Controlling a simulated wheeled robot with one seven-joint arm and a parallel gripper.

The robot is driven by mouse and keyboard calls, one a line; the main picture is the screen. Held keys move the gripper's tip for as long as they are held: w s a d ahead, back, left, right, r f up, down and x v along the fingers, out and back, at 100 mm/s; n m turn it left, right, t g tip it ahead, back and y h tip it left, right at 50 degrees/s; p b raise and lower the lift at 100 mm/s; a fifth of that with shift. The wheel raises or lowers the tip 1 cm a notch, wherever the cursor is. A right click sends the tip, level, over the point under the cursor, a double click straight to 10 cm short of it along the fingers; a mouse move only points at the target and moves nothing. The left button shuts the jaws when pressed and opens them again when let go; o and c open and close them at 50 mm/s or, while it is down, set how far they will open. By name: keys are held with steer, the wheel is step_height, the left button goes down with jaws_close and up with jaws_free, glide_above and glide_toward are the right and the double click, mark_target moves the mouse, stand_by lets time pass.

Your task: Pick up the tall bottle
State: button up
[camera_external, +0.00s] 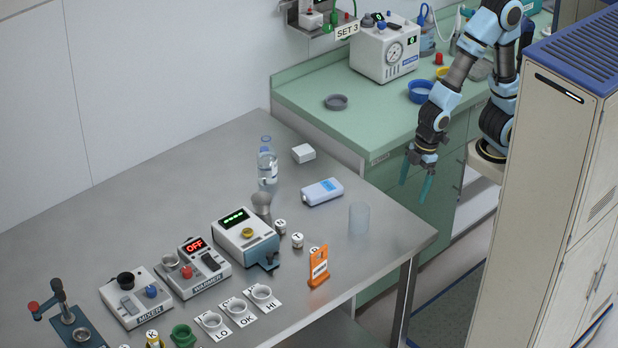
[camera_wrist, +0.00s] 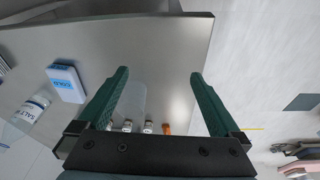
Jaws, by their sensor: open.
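The tall bottle (camera_external: 267,168) is clear with a blue cap and a white label, and stands upright toward the back of the steel table (camera_external: 190,170). In the wrist view the bottle (camera_wrist: 30,114) is at the left edge, partly cut off, with label text that I cannot fully read. My gripper (camera_external: 415,181) is open and empty, pointing down beside the table's right side, well to the right of the bottle. In the wrist view its two green fingers (camera_wrist: 160,75) are spread apart, with a clear cup seen beyond the left finger.
A clear cup (camera_external: 359,218) stands near the table's right edge. A grey beaker-like item (camera_external: 262,203) stands just in front of the bottle. A tall cabinet (camera_external: 560,180) is at right.

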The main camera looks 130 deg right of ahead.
steer(key=w+d+f+m+t+h+b, duration=0.1)
steer(key=w+d+f+t, duration=0.1)
steer(key=w+d, duration=0.65)
steer(key=m+t+h+b, duration=0.15)
steer(key=t+b, duration=0.25)
steer(key=t, duration=0.4)
glide_toward(259, 166)
steer(key=shift+n+h, duration=0.25)
steer(key=shift+h, duration=0.2)
steer(key=p+x, duration=0.1)
steer(key=x, duration=0.2)
steer(key=p+x, duration=0.1)
steer(key=x, duration=0.2)
steer(key=f+p+x, duration=0.1)
steer(key=x, duration=0.3)
steer(key=shift+s, duration=0.3)
steer(key=shift+t, duration=0.3)
steer(key=c, duration=1.5)
